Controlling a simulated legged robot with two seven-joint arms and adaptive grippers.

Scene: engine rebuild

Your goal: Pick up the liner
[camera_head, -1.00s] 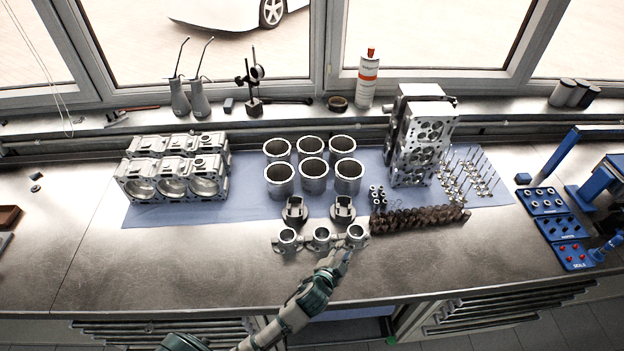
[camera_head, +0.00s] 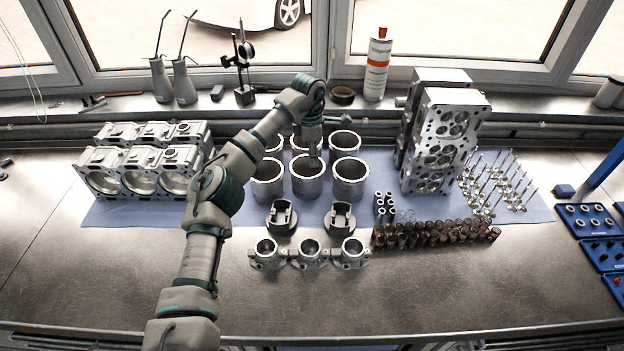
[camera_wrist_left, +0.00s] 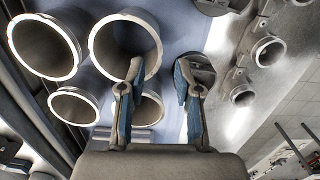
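Several grey metal cylinder liners stand upright in two rows on the blue mat. The front middle liner (camera_head: 308,180) is partly covered by my left gripper (camera_head: 312,150), which points down at it. The front left liner (camera_head: 267,181) and front right liner (camera_head: 349,182) stand on either side. In the left wrist view my left gripper (camera_wrist_left: 158,88) is open, with nothing held between its fingers. One finger overlaps the rim of a large liner (camera_wrist_left: 98,42); whether it touches I cannot tell. My right gripper is not in view.
Two pistons (camera_head: 341,217) and a row of rod ends (camera_head: 309,254) stand in front of the liners. The engine block (camera_head: 135,176) is at left, cylinder heads (camera_head: 447,115) at right, and brown camshaft-like parts (camera_head: 435,235) front right. The front bench (camera_head: 430,295) is clear.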

